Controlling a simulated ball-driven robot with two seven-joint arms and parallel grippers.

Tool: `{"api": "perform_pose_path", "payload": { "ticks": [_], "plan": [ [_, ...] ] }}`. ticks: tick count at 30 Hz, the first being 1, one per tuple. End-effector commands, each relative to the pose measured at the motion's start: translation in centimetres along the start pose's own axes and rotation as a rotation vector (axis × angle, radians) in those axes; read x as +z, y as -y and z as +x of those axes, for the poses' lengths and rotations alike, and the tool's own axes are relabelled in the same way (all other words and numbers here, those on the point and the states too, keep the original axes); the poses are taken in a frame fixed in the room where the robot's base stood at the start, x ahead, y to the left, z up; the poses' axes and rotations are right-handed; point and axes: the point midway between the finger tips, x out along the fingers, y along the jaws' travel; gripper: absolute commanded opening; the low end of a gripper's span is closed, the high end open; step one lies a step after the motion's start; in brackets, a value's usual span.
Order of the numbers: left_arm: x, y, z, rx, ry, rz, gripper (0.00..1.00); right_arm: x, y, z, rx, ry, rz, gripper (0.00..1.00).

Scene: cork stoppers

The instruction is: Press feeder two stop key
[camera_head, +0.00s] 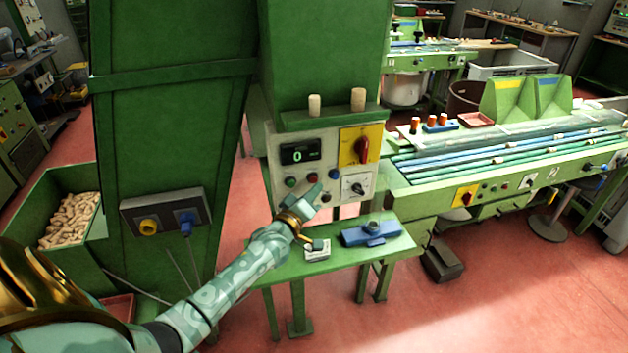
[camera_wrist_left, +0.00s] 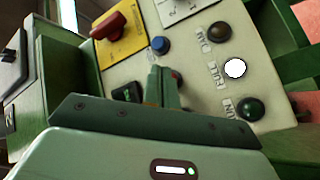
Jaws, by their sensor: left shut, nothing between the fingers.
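The cream control panel (camera_head: 280,145) stands on the green machine. Its red button (camera_head: 312,178) sits between a green button (camera_head: 290,182) and a blue button (camera_head: 334,174). My left gripper (camera_head: 316,190) is shut and empty, in front of the panel just below the red button. In the left wrist view the shut fingers (camera_wrist_left: 162,82) point at the panel, with the red button (camera_wrist_left: 177,76) beside their tips, partly hidden. The blue button (camera_wrist_left: 160,45) is just beyond. I cannot tell whether the fingers touch the panel. No feeder number is readable. My right gripper is not in view.
A red rotary switch (camera_head: 361,149) on a yellow plate and a display (camera_head: 301,152) reading 0 are above the buttons. A lit white lamp (camera_wrist_left: 236,68) is below them. Two corks stand on the ledge (camera_head: 333,116). A green side table (camera_head: 345,258) stands below.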

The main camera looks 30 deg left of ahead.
Motion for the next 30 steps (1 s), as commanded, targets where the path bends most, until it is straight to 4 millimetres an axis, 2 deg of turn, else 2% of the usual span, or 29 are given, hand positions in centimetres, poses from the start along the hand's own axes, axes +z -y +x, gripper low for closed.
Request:
{"api": "perform_pose_path", "payload": {
  "ticks": [5, 18, 30],
  "plan": [
    [0.2, -0.3, -0.3, 0.0, 0.001, 0.0, 0.0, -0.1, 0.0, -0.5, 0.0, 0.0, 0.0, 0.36],
    [2.2, -2.5, -3.2, -0.001, 0.001, 0.0, 0.0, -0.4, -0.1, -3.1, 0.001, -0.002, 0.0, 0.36],
    [2.5, -2.5, -3.5, 0.0, 0.0, 0.001, 0.0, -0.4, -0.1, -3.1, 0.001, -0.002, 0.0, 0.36]
  ]
}}
